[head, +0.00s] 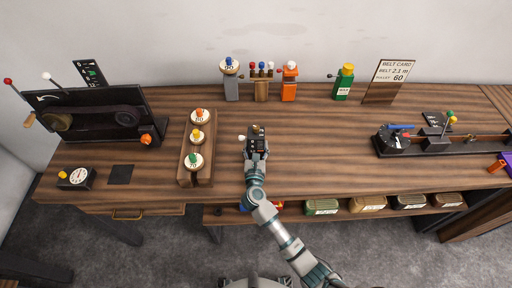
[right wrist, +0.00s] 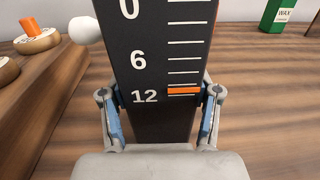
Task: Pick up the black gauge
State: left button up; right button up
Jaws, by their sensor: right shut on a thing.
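The black gauge (right wrist: 150,45) is a flat black upright piece with a white scale marked 0, 6 and 12, an orange mark by the 12 and a white knob at its left. My right gripper (right wrist: 160,100) is shut on its lower part, with a finger at each side. In the head view the gauge (head: 256,134) is at the middle of the wooden bench (head: 320,170), in my right gripper (head: 256,152). I cannot tell whether its base touches the bench. My left gripper is not in view.
A wooden rack (head: 183,172) with several round-topped pegs stands just left of the gauge. A black belt machine (head: 85,115) is at the far left, a dark device (head: 395,142) at the right. Small coloured items and a belt card (head: 390,80) line the back. Bench right of the gauge is clear.

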jog(key=shift+r, duration=0.2)
jog(key=shift+r, duration=0.6)
notch_tip(320, 180, up, 2)
jog(key=shift+r+p, duration=0.1)
jog(key=shift+p, duration=0.35)
send_near(256, 147)
jog(key=s+r, duration=0.1)
jog(key=s, duration=0.2)
pick_arm(q)
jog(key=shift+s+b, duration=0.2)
jog(key=shift+b, duration=0.15)
pick_arm(e)
jog(key=shift+d+r, duration=0.15)
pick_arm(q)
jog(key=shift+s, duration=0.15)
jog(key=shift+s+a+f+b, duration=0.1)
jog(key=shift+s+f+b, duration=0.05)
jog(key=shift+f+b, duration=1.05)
pick_arm(e)
jog(key=shift+w+d+f, duration=0.1)
jog(key=shift+w+f, duration=0.5)
jog(key=shift+w, duration=2.05)
jog(key=shift+w+d+f, duration=0.1)
jog(key=shift+w+f, duration=0.5)
jog(key=shift+w, duration=2.05)
jog(key=shift+w+d+f, duration=0.1)
jog(key=shift+w+f, duration=0.55)
jog(key=shift+w, duration=2)
